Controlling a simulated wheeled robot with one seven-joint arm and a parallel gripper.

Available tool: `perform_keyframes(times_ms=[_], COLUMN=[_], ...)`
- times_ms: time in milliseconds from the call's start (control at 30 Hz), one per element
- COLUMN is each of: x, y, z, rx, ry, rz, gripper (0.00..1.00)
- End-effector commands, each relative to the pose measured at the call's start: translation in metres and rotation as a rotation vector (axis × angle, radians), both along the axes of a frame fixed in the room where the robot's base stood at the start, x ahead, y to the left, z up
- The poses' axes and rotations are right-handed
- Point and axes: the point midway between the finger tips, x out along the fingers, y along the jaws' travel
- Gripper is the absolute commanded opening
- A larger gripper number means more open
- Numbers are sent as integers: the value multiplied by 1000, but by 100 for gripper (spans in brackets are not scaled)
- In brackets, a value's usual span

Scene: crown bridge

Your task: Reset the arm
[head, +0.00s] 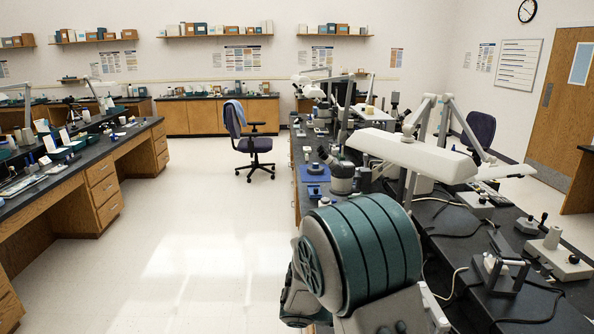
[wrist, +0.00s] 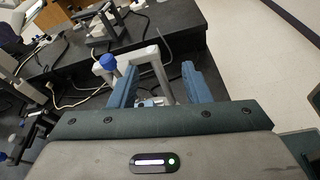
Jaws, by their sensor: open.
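My gripper (wrist: 159,70) shows in the wrist view with its two blue fingers apart, one on each side of the picture's middle. No object is held between them. Beyond the fingers a grey metal frame and a blue knob (wrist: 108,62) show over or on a black bench top (wrist: 175,25). I cannot tell whether the fingers touch the frame. In the head view my teal and grey arm fills the lower middle, and my gripper is hidden there.
The black bench (head: 470,240) on the right is crowded with instruments, cables and a white lamp (head: 412,153). A microscope (head: 342,175) stands just behind my arm. A blue chair (head: 250,143) stands on the open floor (head: 190,230). Wooden desks (head: 100,190) line the left.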

Motion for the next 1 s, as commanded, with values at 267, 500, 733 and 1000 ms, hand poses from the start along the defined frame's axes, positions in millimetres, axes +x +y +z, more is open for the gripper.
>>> perform_keyframes(times_ms=[267,500,733,1000], x=[-69,-115,-144,-160], y=[-14,0,25,51], z=[17,30,47,69], rx=[386,698,982,1243], ry=[-249,-496,-756,-1014], rz=[-321,-575,-801,-993], gripper=[43,43,43,43])
